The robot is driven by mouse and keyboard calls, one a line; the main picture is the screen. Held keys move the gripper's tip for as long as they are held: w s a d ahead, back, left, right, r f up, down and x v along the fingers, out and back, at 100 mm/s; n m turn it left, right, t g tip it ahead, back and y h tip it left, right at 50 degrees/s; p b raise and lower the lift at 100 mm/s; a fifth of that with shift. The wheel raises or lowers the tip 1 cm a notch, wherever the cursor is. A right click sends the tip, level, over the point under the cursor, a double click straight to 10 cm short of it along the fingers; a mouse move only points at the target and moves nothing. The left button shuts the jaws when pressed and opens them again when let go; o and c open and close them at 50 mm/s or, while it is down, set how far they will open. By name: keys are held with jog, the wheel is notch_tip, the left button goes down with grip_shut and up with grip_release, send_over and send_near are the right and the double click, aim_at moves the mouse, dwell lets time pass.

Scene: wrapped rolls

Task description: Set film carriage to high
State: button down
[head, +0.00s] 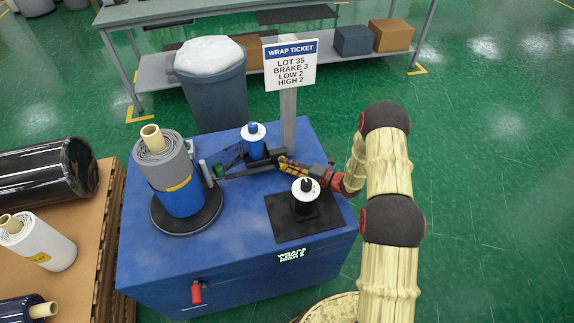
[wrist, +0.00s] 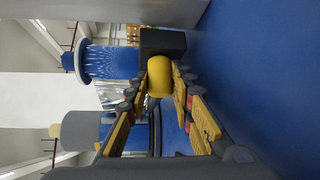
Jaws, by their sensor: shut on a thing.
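The film carriage carries a blue film roll (head: 256,146) with a white disc on top, beside the grey mast (head: 289,122). The roll also shows in the wrist view (wrist: 110,62), sideways. My gripper (head: 286,163) reaches in from the right at the carriage. In the wrist view its yellow fingers (wrist: 160,88) are shut on a rounded yellow knob (wrist: 159,75), which adjoins a black block (wrist: 163,43). The knob is hard to make out in the head view. The wrap ticket (head: 290,65) reads LOT 35, BRAKE 3, LOW 2, HIGH 2.
A wrapped grey and blue load (head: 172,170) stands on the black turntable (head: 160,222). A dial with a black knob (head: 306,187) sits close below my gripper. A small lit display (head: 294,254) and red handle (head: 197,292) are on the blue cabinet's front (head: 235,275). A bin (head: 212,90) stands behind.

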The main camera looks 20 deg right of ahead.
notch_tip(320, 180, up, 12)
jog(key=p, duration=0.7)
jog(key=shift+f, duration=0.25)
jog(key=shift+w, duration=0.1)
jog(key=c, duration=1.8)
grip_release()
jog(key=shift+r, duration=0.1)
jog(key=shift+d, duration=0.15)
jog(key=v, duration=1.2)
